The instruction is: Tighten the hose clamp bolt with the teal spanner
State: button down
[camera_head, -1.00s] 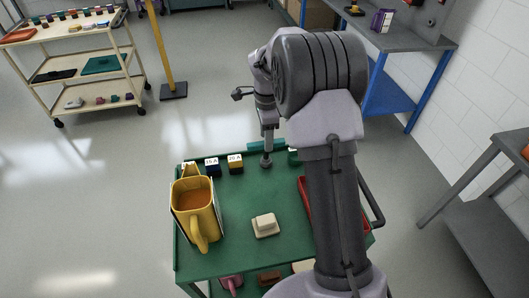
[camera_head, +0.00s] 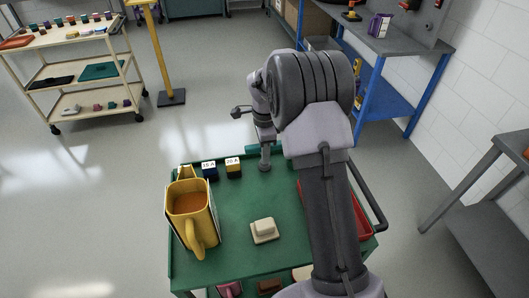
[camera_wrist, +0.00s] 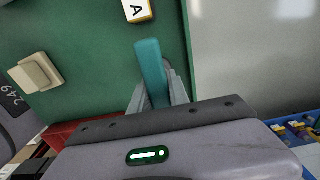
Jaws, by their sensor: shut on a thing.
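The teal spanner (camera_wrist: 152,68) shows in the wrist view as a teal bar standing out from between my gripper's fingers (camera_wrist: 158,92). My gripper is shut on it, over the green cart top near a cart edge. In the head view my gripper (camera_head: 265,163) hangs above the far edge of the cart, right of the fuse blocks. I see no hose clamp bolt in either view.
The green cart (camera_head: 237,205) holds a yellow jug (camera_head: 193,215), a cream block (camera_head: 263,229), a dark blue block (camera_head: 209,171), a yellow block (camera_head: 233,169) and a red tray (camera_head: 364,222). A blue-legged bench (camera_head: 385,92) and a shelf trolley (camera_head: 83,70) stand beyond.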

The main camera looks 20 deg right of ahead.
jog(key=shift+r, duration=0.15)
jog(key=shift+r, duration=0.3)
jog(key=r+p, duration=0.1)
jog(key=s+r+p, duration=0.1)
jog(key=r, duration=0.1)
jog(key=s+r+p, duration=0.1)
jog(key=s, duration=1.4)
jog(key=shift+d+p, duration=0.35)
jog(key=c, duration=2.1)
grip_release()
grip_shut()
